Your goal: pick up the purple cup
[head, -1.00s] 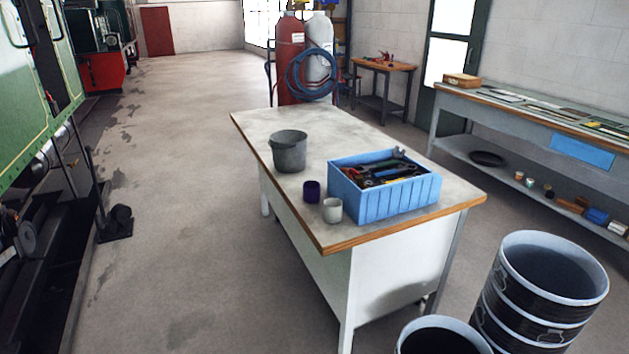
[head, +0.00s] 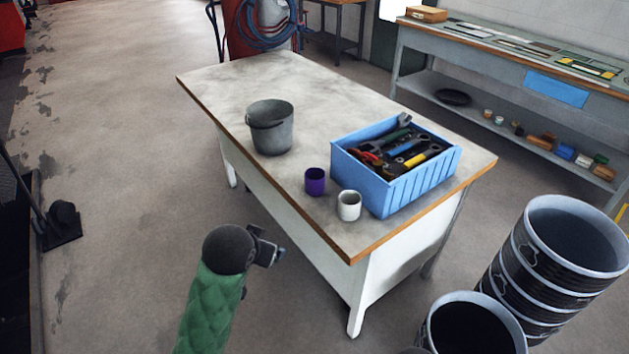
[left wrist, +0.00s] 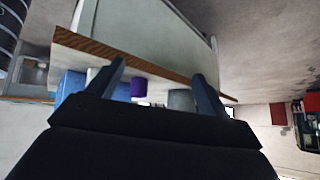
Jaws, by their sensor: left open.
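The purple cup (head: 315,181) stands upright on the worktable (head: 220,82), between a grey bucket (head: 270,128) and a white cup (head: 349,205). In the left wrist view the purple cup (left wrist: 138,88) shows between my two fingers, farther off and untouched. My left gripper (head: 270,250) is in front of the table's long left side, apart from the cup. In the left wrist view its fingers (left wrist: 160,78) are spread and empty. My right gripper is in neither view.
A blue crate (head: 412,192) of tools stands right of the cups. Stacked dark drums (head: 545,262) and another drum (head: 470,325) stand at the lower right. A long bench (head: 490,75) is along the wall.

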